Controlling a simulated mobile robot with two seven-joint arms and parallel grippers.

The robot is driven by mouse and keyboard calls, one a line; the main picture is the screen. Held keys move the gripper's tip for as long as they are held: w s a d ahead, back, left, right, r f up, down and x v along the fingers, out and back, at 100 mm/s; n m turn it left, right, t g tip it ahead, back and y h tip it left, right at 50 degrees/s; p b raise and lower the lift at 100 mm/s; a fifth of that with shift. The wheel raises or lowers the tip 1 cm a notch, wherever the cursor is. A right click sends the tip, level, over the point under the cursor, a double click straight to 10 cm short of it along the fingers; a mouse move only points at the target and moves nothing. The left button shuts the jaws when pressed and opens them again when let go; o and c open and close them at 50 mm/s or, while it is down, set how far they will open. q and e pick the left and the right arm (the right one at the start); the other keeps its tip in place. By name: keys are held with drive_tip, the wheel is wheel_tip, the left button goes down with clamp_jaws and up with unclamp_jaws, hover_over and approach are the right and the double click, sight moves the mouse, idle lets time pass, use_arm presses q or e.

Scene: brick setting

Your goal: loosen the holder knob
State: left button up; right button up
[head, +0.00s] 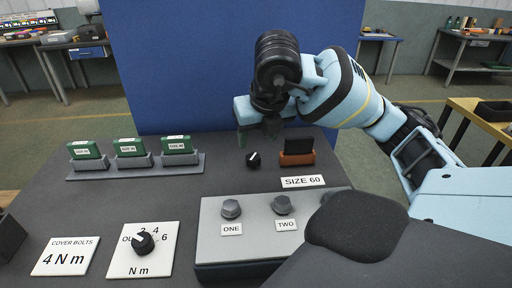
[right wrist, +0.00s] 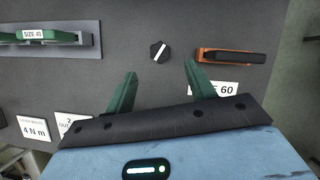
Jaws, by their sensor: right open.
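The holder knob (head: 254,159) is a small black knob with a white pointer line. It sits on the dark panel just left of the orange holder (head: 297,158), which has a black piece in it. The knob also shows in the right wrist view (right wrist: 158,51), and the holder is to its right (right wrist: 228,56). My right gripper (head: 258,138) is over the panel behind the knob in the head view. In the right wrist view its green fingers (right wrist: 160,70) are open, apart and empty, with the knob beyond the gap between their tips. My left gripper is not in view.
A rack (head: 135,166) with several green size pieces is to the left. A torque dial (head: 143,243) and a "4 N m" card (head: 65,256) are at the front left. A grey block (head: 262,238) with bolts ONE and TWO is in front. A blue board (head: 225,60) stands behind.

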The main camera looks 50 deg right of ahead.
sight(253, 156)
drive_tip(key=shift+x, duration=3.9)
drive_tip(key=shift+c, duration=0.3)
drive_tip(key=shift+b, duration=0.3)
drive_tip(key=c, duration=0.9)
